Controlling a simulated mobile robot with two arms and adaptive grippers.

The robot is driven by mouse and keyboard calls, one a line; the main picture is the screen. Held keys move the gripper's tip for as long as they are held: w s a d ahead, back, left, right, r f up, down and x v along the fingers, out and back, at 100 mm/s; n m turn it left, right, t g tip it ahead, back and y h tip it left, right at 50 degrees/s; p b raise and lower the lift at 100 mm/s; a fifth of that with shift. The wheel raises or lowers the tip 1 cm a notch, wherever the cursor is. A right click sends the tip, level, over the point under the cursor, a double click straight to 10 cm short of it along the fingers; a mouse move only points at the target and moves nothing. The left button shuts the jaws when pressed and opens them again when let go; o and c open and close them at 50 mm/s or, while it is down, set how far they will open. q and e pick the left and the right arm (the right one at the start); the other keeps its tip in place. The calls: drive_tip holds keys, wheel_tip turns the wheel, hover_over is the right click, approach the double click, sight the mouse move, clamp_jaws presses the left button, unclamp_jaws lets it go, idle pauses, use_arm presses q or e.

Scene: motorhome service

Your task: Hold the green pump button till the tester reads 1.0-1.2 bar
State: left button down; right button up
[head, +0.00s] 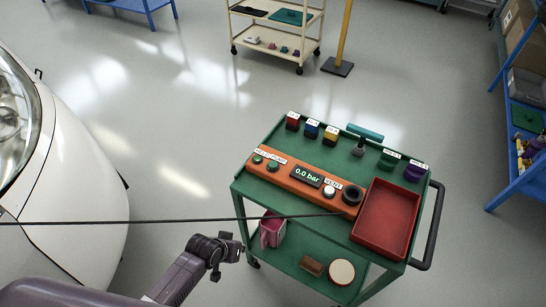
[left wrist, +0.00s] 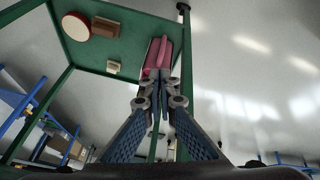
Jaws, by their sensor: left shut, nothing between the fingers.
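The orange tester (head: 300,180) lies along the green cart top, and its display (head: 306,175) reads 0.0 bar. Two round green buttons sit at its left end; the one nearer the display (head: 273,166) is beside a label that seems to read PUMP. A white button (head: 329,192) is by the VENT label, with a black ring (head: 351,196) at the right end. My left gripper (head: 233,247) is shut and empty, left of the cart and apart from the buttons. In the left wrist view its fingertips (left wrist: 160,90) meet in front of the pink jug (left wrist: 158,56).
A red tray (head: 408,218) fills the cart's right end; small coloured blocks line its back. The pink jug (head: 271,230) is on the lower shelf. A thin dark line crosses from the left to the tester. A white vehicle (head: 60,190) stands left; floor between is clear.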

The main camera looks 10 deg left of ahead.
use_arm(q)
drive_tip(key=shift+t+h, duration=0.5)
drive_tip(key=shift+h, duration=0.4)
drive_tip(key=w+d+r+p, duration=0.1)
drive_tip(key=w+d+r, duration=0.1)
drive_tip(key=r, duration=0.4)
drive_tip(key=w+d+r+p, duration=0.1)
drive_tip(key=w+d+r, duration=0.1)
drive_tip(key=r, duration=0.4)
drive_tip(key=w+d+r+p, duration=0.1)
drive_tip(key=w+r, duration=0.1)
drive_tip(key=r, duration=0.5)
drive_tip(key=shift+w+d+p, duration=0.2)
drive_tip(key=shift+d+p, duration=0.2)
wheel_tip(320, 180, up, 15)
drive_tip(key=n+t+h+p, duration=0.1)
drive_tip(key=n+h+p, duration=0.1)
hover_over(271, 165)
drive_tip(key=shift+f, duration=0.15)
wheel_tip(271, 165, down, 7)
drive_tip(key=b, duration=0.7)
drive_tip(key=shift+b, duration=0.3)
drive_tip(key=shift+f, duration=0.8)
drive_tip(key=shift+f, duration=0.1)
